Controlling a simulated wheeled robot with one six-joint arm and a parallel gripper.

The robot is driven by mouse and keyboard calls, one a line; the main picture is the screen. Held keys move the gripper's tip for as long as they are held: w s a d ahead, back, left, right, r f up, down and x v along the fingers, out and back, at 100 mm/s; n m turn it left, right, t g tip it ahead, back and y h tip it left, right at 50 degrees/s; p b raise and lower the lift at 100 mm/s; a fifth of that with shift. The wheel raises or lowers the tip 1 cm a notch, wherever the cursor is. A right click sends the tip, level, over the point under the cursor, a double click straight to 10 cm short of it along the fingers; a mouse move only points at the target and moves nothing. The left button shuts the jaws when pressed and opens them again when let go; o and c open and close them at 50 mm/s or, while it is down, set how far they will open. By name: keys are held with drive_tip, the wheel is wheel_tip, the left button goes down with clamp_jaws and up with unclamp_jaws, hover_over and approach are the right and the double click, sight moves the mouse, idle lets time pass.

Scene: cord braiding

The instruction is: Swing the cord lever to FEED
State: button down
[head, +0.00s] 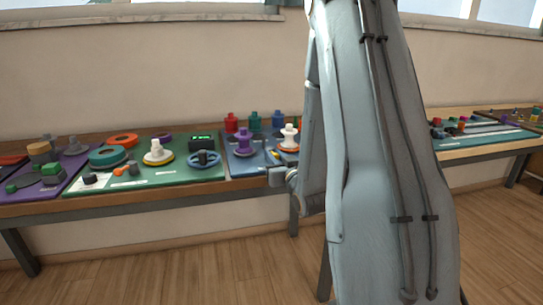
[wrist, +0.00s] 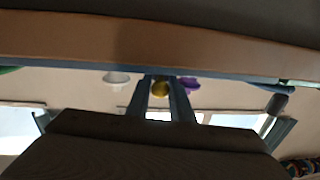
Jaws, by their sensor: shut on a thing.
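The wrist view looks upside down, with the brown table edge (wrist: 160,42) across the top. In the head view a blue board (head: 240,168) carries a purple spool (head: 245,143) and a white spool (head: 289,137). My arm hides the board's right part there, and the fingers and lever do not show clearly.
A green board (head: 205,172) left of the blue one holds a blue handwheel (head: 204,159) and a cream knob (head: 158,152). A purple board (head: 65,188) lies further left. Another bench (head: 480,148) stands at the right. The wood floor (head: 190,265) in front is clear.

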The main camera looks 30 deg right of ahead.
drive_tip(key=n+y, duration=0.1)
drive_tip(key=d+n+y+p, duration=0.1)
drive_tip(key=y, duration=0.1)
drive_tip(key=n+y, duration=0.1)
drive_tip(key=shift+d+r+y, duration=0.1)
drive_tip(key=shift+d+y, duration=0.15)
drive_tip(key=shift+y, duration=0.15)
drive_tip(key=shift+w+d+n+y+p, duration=0.15)
drive_tip(key=shift+n+y+p, duration=0.35)
drive_tip(key=shift+y, duration=0.35)
drive_tip(key=shift+s+d+n+y+p, duration=0.1)
drive_tip(key=shift+n+y+p, duration=0.2)
drive_tip(key=shift+n+y, duration=0.45)
drive_tip(key=shift+w+g, duration=0.1)
drive_tip(key=shift+g, duration=0.2)
drive_tip(key=c, duration=1.8)
unclamp_jaws()
drive_tip(key=shift+o, duration=0.2)
drive_tip(key=v, duration=0.7)
drive_tip(key=shift+s+d, duration=0.2)
drive_tip(key=shift+s, duration=0.15)
